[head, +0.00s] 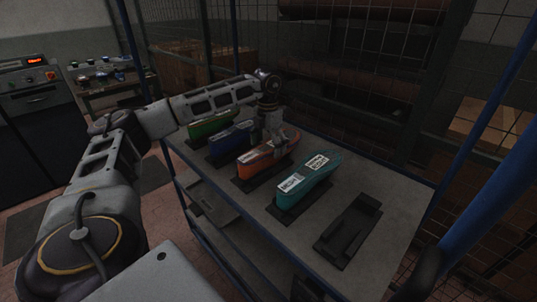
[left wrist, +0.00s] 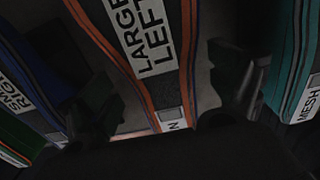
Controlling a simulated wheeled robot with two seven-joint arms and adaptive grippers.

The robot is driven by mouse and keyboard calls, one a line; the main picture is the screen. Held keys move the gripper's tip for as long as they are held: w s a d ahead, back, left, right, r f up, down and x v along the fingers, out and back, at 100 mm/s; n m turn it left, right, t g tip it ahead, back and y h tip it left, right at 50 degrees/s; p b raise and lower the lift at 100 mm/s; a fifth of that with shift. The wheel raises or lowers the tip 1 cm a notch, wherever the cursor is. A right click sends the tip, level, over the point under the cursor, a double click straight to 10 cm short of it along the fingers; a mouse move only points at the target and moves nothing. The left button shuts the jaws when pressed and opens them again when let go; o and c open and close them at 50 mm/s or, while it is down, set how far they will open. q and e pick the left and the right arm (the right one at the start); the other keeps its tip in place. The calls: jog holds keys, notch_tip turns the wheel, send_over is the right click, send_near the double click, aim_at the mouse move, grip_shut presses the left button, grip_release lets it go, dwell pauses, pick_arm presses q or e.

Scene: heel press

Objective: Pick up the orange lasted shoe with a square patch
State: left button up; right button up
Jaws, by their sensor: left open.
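The orange lasted shoe (head: 256,165) sits in a dark cradle on the shelf top, between a blue shoe (head: 229,140) and a teal shoe (head: 303,184). My left gripper (head: 277,142) is over the orange shoe, pointing down. In the left wrist view the orange shoe (left wrist: 160,85) has a dark top, orange edges and a white "LARGE LEFT" label. My left gripper (left wrist: 172,95) is open there, one finger on each side of the shoe. Contact cannot be told. My right gripper is not in view.
A green shoe (head: 208,126) stands at the far left of the row. An empty dark cradle (head: 348,230) lies at the right. The teal shoe is close beside my right-hand finger. A wire mesh fence (head: 370,60) stands behind the cart.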

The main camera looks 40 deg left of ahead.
pick_arm(q)
jog(key=shift+d+f, duration=0.1)
jog(key=shift+f, duration=1.45)
jog(key=shift+c, duration=0.4)
jog(key=shift+r, duration=0.1)
jog(key=c, duration=1.7)
